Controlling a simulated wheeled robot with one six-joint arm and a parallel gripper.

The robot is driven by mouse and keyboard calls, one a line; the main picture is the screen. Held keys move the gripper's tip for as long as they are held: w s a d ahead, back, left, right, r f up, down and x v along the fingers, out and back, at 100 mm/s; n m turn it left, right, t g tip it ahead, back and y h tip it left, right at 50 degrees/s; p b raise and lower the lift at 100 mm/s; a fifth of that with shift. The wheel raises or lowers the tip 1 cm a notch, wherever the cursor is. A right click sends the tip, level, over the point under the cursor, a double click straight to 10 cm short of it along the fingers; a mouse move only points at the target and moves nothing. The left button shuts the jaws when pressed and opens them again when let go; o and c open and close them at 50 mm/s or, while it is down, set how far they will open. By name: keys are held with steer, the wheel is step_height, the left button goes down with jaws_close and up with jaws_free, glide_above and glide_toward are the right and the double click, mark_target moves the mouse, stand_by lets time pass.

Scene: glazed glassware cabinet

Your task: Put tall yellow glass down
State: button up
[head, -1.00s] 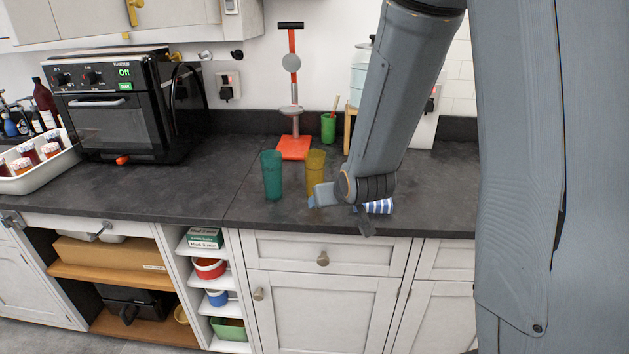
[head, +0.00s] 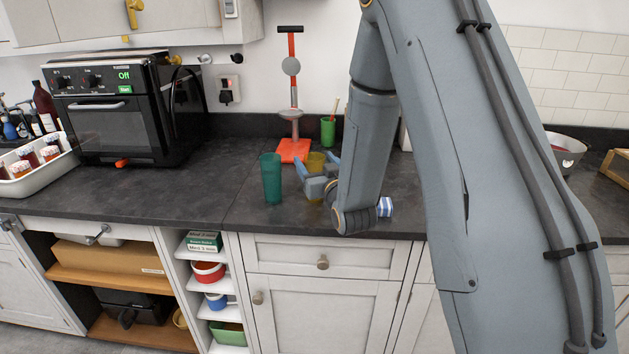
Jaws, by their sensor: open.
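The tall yellow glass (head: 317,160) stands upright on the dark worktop in the head view, right of a teal-green glass (head: 271,178). My gripper (head: 317,166) is open, with one blue fingertip on each side of the yellow glass as seen from here. Whether the fingers touch it cannot be told. The gripper body hides part of the yellow glass's lower half.
A blue-and-white striped item (head: 385,206) sits right of my wrist, partly hidden. Behind stand a red-based stand (head: 293,150) and a green cup (head: 328,131). A black oven (head: 125,112) is at left, with bare worktop (head: 190,185) before it.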

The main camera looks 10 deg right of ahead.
mark_target(312, 157)
steer(key=shift+w+a+f+p, duration=0.15)
steer(key=shift+w+p, duration=0.3)
steer(key=shift+w, duration=0.7)
steer(key=shift+w+a+f+p, duration=0.15)
steer(key=shift+w+p, duration=0.3)
steer(key=shift+w, duration=0.7)
steer(key=c, duration=1.6)
steer(key=shift+r, duration=0.1)
jaws_close()
steer(key=shift+r, duration=0.1)
